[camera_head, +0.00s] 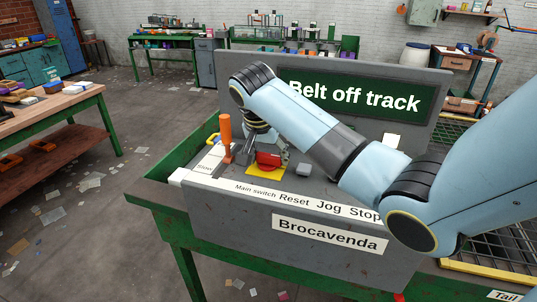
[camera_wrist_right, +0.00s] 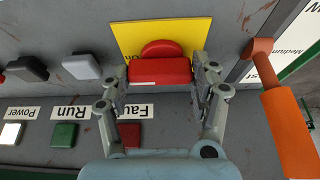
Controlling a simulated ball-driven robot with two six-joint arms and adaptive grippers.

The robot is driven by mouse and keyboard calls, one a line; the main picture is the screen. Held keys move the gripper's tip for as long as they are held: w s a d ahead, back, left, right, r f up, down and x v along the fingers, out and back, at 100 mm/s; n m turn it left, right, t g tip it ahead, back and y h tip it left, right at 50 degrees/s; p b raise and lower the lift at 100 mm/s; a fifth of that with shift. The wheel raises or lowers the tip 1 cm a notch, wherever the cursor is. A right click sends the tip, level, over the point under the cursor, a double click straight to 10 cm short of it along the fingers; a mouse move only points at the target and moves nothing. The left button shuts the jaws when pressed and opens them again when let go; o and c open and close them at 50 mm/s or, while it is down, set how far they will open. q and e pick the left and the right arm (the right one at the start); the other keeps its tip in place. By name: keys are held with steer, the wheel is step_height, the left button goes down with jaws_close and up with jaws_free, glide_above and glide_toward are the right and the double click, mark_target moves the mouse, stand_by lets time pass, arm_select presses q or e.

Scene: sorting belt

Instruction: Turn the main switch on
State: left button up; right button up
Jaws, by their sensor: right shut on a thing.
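The main switch (camera_head: 268,160) is a red rotary knob on a yellow plate (camera_head: 264,174), on the grey control panel above the label "Main switch". In the right wrist view the knob's red grip bar (camera_wrist_right: 160,71) lies crosswise, with a rounded red part behind it on the yellow plate (camera_wrist_right: 128,38). My right gripper (camera_wrist_right: 160,76) is shut on this bar, one finger at each end. In the head view my right gripper (camera_head: 256,146) reaches down to the knob and partly hides it. My left gripper is not in view.
An orange-handled lever (camera_head: 225,132) stands close to the left of the switch. Grey buttons (camera_head: 304,170) sit to its right. In the wrist view, Power (camera_wrist_right: 12,133) looks white, Run (camera_wrist_right: 64,135) dark green and Fault (camera_wrist_right: 130,134) dark red.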

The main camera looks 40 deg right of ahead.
steer(key=shift+w+r, duration=0.1)
steer(key=o, duration=1.2)
steer(key=v, duration=1.2)
